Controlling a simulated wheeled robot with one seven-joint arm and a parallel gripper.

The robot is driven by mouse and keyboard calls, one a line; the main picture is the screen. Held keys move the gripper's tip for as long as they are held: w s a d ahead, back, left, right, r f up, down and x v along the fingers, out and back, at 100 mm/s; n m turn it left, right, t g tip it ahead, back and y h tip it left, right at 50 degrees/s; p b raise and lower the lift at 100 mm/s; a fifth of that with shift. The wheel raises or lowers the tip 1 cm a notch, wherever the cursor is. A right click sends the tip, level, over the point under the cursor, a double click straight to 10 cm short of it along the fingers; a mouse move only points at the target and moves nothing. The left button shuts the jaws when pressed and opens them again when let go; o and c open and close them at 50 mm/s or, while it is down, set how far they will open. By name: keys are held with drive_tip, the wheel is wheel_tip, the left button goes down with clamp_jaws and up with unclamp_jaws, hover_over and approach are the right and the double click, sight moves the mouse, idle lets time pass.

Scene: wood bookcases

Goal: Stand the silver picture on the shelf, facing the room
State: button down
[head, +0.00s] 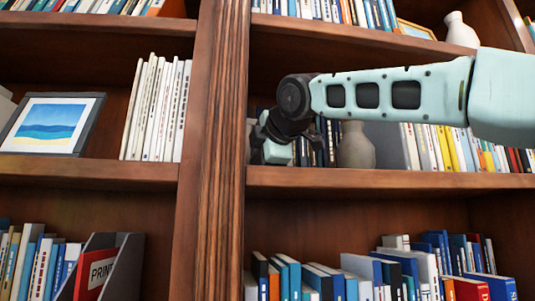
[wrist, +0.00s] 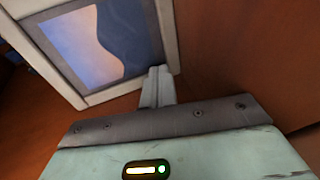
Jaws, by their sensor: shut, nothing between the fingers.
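A picture with a pale silver frame (wrist: 171,42) and a blue wavy image shows at the upper left in the wrist view. Its lower edge is at the brown shelf board, and it appears to stand up; whether it leans on anything I cannot tell. My gripper (wrist: 157,86) is shut and empty, its fingertips close to the frame's lower right corner. Whether they touch it I cannot tell. In the head view my gripper (head: 276,150) is inside the right bay's middle shelf (head: 390,180), beside the upright post. The silver picture cannot be clearly made out there.
A grey vase (head: 355,147) and rows of books (head: 455,148) stand right of my gripper. The wooden post (head: 215,150) is close on its left. A dark-framed seascape (head: 92,135) stands in the left bay. A white vase (head: 460,30) is on the shelf above.

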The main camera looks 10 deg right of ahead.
drive_tip(key=shift+w, duration=0.55)
drive_tip(key=shift+w, duration=0.1)
drive_tip(key=shift+w, duration=0.5)
drive_tip(key=shift+s, duration=0.1)
drive_tip(key=shift+s+b, duration=0.5)
drive_tip(key=shift+s, duration=0.5)
